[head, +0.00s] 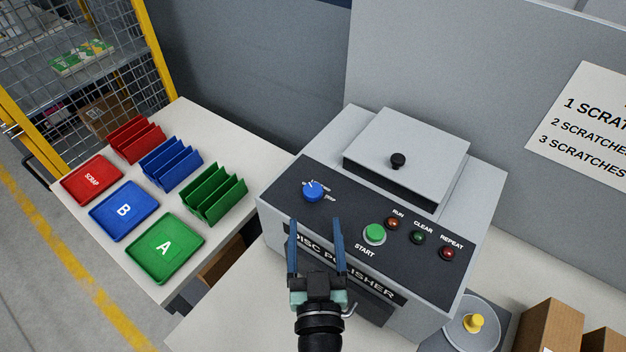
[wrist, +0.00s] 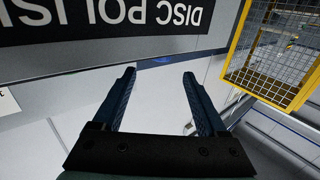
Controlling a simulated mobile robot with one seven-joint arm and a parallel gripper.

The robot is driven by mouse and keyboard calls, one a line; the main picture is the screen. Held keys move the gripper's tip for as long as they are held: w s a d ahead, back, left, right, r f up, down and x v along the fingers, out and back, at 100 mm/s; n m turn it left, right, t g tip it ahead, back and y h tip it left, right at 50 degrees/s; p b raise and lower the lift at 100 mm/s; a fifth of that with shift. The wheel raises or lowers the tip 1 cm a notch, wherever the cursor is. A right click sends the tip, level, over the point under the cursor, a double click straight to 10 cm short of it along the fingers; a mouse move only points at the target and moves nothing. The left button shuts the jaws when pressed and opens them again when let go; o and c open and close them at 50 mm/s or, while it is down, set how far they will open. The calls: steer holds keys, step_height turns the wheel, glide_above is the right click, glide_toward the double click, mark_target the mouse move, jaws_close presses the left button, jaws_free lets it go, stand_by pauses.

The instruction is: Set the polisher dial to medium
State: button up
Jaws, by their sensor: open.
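The disc polisher (head: 375,284) is a grey machine with a dark sloped control panel. Its blue dial (head: 313,191) sits at the panel's left, with small white markings around it that are too small to read. A white pointer line shows on the dial, toward its upper left. My gripper (head: 316,224) is open and empty in front of the panel, below the dial in the head view and apart from it. In the wrist view my gripper (wrist: 160,72) shows both dark fingers spread, with the upside-down "DISC POLISHER" label (wrist: 110,18) above them; the dial is not clearly visible there.
A green START button (head: 375,233) and RUN, CLEAR and REPEAT lamps (head: 418,237) lie right of the dial. A lid with a black knob (head: 398,160) is behind. Coloured trays (head: 124,211) and racks stand on the left table. Boxes (head: 552,328) stand at lower right.

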mark_target(313, 198)
steer(key=w+p, duration=0.1)
steer(key=w, duration=0.8)
steer(key=shift+w+a, duration=0.15)
jaws_close()
